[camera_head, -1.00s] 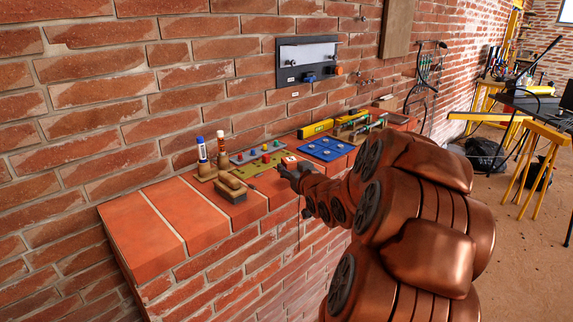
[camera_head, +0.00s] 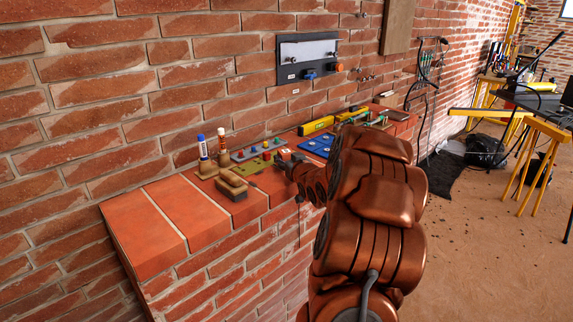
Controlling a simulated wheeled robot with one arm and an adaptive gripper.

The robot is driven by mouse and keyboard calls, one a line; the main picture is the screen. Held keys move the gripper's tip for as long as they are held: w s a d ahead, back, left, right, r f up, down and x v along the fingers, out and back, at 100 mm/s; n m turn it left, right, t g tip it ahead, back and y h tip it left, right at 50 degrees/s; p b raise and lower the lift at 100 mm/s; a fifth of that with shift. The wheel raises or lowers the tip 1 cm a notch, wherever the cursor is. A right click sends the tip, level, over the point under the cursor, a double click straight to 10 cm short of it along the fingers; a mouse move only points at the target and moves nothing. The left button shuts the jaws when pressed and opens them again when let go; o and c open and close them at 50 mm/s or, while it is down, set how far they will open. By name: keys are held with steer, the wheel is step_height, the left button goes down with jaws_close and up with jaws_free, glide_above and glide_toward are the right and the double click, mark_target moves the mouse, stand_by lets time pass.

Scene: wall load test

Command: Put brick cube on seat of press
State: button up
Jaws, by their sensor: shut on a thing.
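My gripper (camera_head: 284,165) is over the brick ledge, right of the wooden brush. It is small in view, and my arm hides part of it. A small orange-red and white block (camera_head: 285,154), which looks like the brick cube, shows right at the fingertips. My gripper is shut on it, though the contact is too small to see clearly. I cannot clearly pick out the press or its seat. A green tool (camera_head: 377,119) stands farther along the ledge, partly behind my arm, and I cannot tell if it is the press.
The ledge (camera_head: 150,226) is bare at its near left end. A wooden brush (camera_head: 232,187), two upright markers (camera_head: 203,148), an olive board (camera_head: 246,171), a blue board (camera_head: 316,146) and a yellow level (camera_head: 317,125) crowd it. A panel (camera_head: 308,58) hangs on the wall above.

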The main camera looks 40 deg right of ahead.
steer(key=shift+f, duration=0.85)
steer(key=shift+f, duration=0.15)
steer(key=o, duration=1.3)
steer(key=shift+c, duration=0.2)
